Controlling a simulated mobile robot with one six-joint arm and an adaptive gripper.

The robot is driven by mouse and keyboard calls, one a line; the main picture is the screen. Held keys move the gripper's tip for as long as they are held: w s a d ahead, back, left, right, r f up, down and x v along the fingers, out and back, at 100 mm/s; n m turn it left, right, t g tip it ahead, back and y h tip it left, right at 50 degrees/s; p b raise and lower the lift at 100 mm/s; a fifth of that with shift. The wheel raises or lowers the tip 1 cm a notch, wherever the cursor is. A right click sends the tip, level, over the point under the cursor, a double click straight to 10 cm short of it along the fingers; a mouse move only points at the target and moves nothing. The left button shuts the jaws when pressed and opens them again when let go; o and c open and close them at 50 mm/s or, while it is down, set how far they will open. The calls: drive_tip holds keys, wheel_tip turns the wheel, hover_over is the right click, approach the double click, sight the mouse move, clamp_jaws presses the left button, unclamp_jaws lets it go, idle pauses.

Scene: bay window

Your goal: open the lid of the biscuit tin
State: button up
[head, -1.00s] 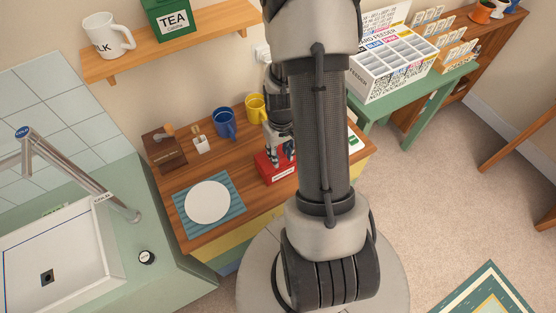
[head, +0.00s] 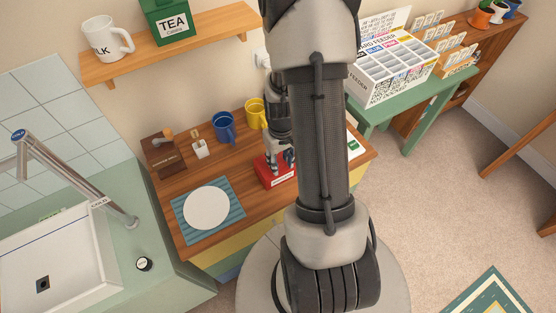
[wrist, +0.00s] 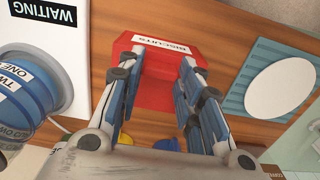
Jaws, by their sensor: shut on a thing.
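The red biscuit tin (head: 272,178) stands on the wooden counter, with its white label on the front. In the wrist view the tin (wrist: 160,59) lies beyond my fingers, its label upside down. My gripper (head: 281,160) is at the top of the tin, pointing down. In the wrist view my gripper (wrist: 160,72) has its two fingers spread, one on each side of the red top, shut on the tin's lid. Much of the tin is hidden by my fingers and arm, and I cannot tell whether the lid is raised.
A white plate (head: 207,208) on a blue mat (head: 232,212) lies left of the tin. A spool (wrist: 27,92) is close at left in the wrist view.

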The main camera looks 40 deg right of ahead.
drive_tip(key=shift+r+g+p, duration=0.2)
drive_tip(key=shift+g+p, duration=0.1)
drive_tip(key=shift+p, duration=0.3)
drive_tip(key=shift+c, duration=0.5)
drive_tip(key=shift+w+d+r+g+p, duration=0.1)
drive_tip(key=shift+w+r+g+p, duration=0.35)
drive_tip(key=shift+p, duration=0.3)
drive_tip(key=shift+f, duration=0.15)
drive_tip(key=shift+w+d+r+g+y+p, duration=0.1)
drive_tip(key=shift+w+r+g+y+p, duration=0.25)
drive_tip(key=shift+g+p, duration=0.3)
drive_tip(key=shift+r, duration=0.1)
drive_tip(key=shift+w+g+p, duration=0.1)
drive_tip(key=shift+g+p, duration=0.2)
drive_tip(key=shift+p, duration=0.05)
drive_tip(key=shift+w+d+r+g+y+p, duration=0.15)
drive_tip(key=shift+w+r+g+y+p, duration=0.1)
drive_tip(key=shift+w+r+g+p, duration=0.3)
drive_tip(key=shift+s+f, duration=0.1)
drive_tip(key=shift+f, duration=0.05)
